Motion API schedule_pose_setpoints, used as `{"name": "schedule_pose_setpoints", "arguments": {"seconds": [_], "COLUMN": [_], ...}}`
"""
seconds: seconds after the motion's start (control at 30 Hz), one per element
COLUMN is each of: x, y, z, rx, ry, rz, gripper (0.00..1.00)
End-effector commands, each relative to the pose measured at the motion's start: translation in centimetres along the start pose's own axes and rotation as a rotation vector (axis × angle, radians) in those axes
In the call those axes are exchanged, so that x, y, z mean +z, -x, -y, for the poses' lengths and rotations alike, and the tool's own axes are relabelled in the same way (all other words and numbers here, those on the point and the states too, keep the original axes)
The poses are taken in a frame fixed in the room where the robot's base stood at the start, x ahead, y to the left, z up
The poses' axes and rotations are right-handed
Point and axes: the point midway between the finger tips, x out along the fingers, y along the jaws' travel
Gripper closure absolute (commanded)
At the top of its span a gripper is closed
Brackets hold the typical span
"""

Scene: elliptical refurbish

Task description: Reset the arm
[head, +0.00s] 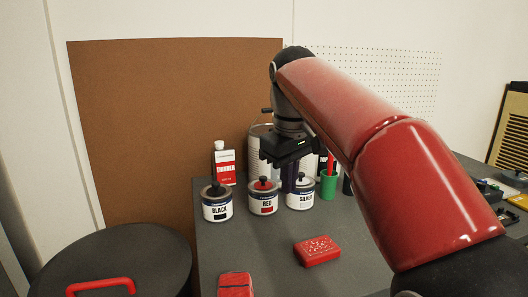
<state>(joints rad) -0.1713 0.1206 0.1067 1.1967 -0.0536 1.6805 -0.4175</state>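My red arm reaches in from the lower right in the head view, bends at the upper middle and points down. My gripper (291,152) is at its lower end, above and behind the row of paint tins. Its fingers are dark and small against the dark things behind, so I cannot tell whether they are open. No held object can be made out.
A red box (317,251) lies in front. A round dark lid (115,262) is at left.

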Motion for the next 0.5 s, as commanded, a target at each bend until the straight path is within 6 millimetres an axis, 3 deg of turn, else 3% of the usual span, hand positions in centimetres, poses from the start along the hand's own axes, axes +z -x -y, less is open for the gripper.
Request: {"name": "schedule_pose_setpoints", "arguments": {"seconds": [0.13,0.27,0.5], "x": [5.5,10.6,19.7], "y": [-1.1,-3.5,-10.2], "z": [0.7,1.6,4.3], "rx": [0.045,0.077,0.110], "ry": [-0.141,-0.278,-0.523], "rz": [-0.062,-0.125,-0.247], "gripper": [1.00,1.00,1.00]}}
